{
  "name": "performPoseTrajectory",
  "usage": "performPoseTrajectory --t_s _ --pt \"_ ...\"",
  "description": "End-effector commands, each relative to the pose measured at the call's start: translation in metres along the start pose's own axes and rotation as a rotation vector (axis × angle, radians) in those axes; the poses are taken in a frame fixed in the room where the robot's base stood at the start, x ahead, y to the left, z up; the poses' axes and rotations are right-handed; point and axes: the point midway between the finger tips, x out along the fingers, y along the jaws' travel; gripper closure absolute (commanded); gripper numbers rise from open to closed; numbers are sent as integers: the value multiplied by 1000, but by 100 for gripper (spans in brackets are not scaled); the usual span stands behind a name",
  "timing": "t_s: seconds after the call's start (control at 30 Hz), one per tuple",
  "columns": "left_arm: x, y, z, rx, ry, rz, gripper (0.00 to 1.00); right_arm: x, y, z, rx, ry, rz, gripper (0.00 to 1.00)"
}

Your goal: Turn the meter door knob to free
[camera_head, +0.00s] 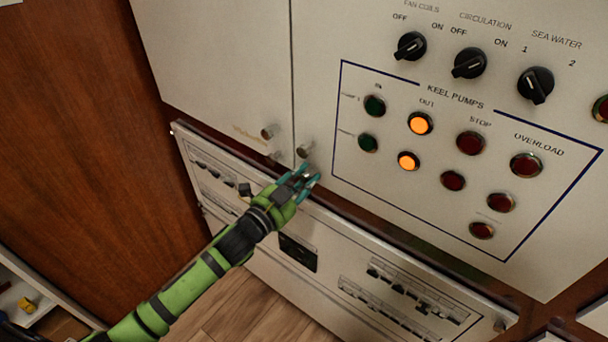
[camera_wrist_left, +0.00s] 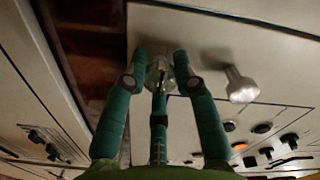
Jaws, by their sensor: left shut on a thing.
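My left gripper (camera_head: 305,178) is at the lower edge of the pale upper cabinet, by the seam between its two panels. In the left wrist view its green fingers (camera_wrist_left: 160,80) are closed around a small pale metallic knob (camera_wrist_left: 157,66), which is partly hidden by them. In the head view the fingers cover the held part, and I cannot read any knob marking. A second silver knob (camera_wrist_left: 240,86) stands free to the right in the wrist view. My right gripper is not in view.
Silver knobs flank the seam, on the left panel (camera_head: 268,131) and on the right panel (camera_head: 305,150). The keel pumps panel (camera_head: 440,215) with lit orange lamps is to the right. A lower breaker panel (camera_head: 345,265) lies below. A wooden wall (camera_head: 80,110) is at left.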

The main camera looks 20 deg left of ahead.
Motion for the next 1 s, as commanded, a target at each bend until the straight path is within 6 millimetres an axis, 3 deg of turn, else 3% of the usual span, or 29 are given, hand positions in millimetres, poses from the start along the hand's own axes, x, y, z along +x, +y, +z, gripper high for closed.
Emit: performPoseTrajectory --t_s 0.67,0.7,0.73,1.0 --pt "0 -2 1 -59 -2 -4 100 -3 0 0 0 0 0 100" --pt "0 -2 1 -59 -2 -4 60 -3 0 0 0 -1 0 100" --pt "0 -2 1 -59 -2 -3 48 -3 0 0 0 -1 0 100" --pt "0 0 0 -58 -1 -1 48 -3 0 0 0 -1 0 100"
